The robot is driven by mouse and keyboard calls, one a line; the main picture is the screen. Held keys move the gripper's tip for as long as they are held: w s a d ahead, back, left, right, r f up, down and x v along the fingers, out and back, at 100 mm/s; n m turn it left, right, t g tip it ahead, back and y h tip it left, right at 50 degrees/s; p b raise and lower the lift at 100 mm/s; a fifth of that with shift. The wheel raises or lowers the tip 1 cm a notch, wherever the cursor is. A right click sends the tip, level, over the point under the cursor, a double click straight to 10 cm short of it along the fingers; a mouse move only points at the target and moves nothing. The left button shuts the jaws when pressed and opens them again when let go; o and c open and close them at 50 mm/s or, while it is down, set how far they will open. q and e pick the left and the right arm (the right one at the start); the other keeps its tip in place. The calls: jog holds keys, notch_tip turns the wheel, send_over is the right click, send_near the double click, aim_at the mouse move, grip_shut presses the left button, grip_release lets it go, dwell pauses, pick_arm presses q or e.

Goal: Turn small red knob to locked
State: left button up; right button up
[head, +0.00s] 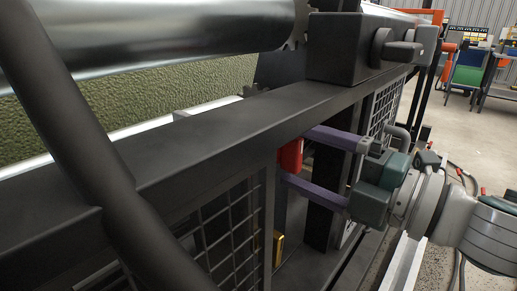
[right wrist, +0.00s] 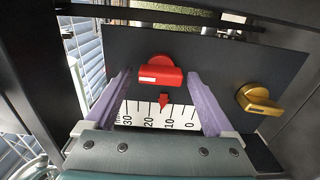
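The small red knob (right wrist: 158,70) sits on a dark panel in the right wrist view, with a white mark on its bar-shaped grip, which lies roughly crosswise. It also shows as a red piece (head: 290,156) behind the black rail in the head view. My right gripper (right wrist: 158,76) is open, its two purple fingers on either side of the red knob with visible gaps. In the head view the right gripper (head: 297,157) reaches in from the right at the red piece. No locked marking is readable. My left gripper is not in view.
A gold knob (right wrist: 258,101) sits right of the red one, near the right finger. A white scale (right wrist: 150,115) with a red pointer (right wrist: 164,101) lies below. Wire mesh (head: 225,230) and a long black rail (head: 200,150) border the space. Open floor (head: 460,130) is at the right.

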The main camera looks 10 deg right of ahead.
jog(key=shift+o, duration=0.2)
jog(key=shift+s+d, duration=0.3)
jog(key=shift+s, duration=0.15)
jog(key=v, duration=0.9)
